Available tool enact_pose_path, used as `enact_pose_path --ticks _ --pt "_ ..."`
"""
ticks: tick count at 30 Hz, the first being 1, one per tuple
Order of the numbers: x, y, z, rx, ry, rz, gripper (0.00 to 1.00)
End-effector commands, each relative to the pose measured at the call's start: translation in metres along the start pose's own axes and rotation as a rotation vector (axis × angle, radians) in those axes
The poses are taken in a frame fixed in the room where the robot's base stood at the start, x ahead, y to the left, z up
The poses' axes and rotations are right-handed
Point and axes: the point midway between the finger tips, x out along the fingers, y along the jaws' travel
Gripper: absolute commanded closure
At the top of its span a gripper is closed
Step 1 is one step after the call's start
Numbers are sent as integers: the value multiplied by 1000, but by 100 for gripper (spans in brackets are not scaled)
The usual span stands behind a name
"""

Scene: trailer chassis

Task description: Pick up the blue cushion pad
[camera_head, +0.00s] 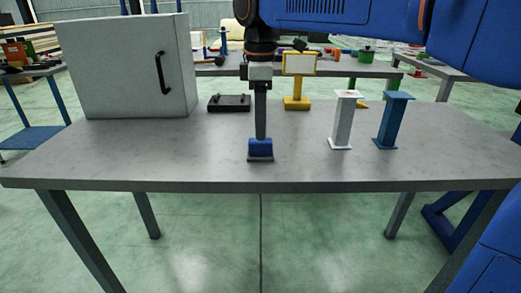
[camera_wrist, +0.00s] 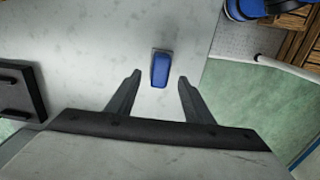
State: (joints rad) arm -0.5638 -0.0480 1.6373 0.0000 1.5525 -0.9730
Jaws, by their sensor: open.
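The blue cushion pad (camera_head: 260,149) lies near the front edge of the grey table, at the middle, with a grey edge or base showing under it. In the wrist view the pad (camera_wrist: 161,69) lies just beyond the fingertips, roughly centred between them. My gripper (camera_head: 261,134) points down just above the pad in the head view, and its lower end overlaps the pad's top there. In the wrist view my gripper (camera_wrist: 158,77) is open, with its two dark fingers apart and nothing between them. I cannot tell whether the fingers touch the pad.
On the grey table (camera_head: 110,155) stand a white cabinet (camera_head: 125,70), a black tray-like piece (camera_head: 230,103), a yellow stand (camera_head: 297,85), a white post (camera_head: 343,122) and a blue post (camera_head: 391,123). The table is clear left and right of the pad.

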Motion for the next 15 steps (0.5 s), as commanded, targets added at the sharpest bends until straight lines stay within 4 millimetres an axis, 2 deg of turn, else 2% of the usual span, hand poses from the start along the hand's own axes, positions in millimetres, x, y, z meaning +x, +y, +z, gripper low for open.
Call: enact_pose_path --ticks 5,15 --pt "10 0 0 0 0 -1 53" --pt "51 -1 0 0 -1 -1 53"
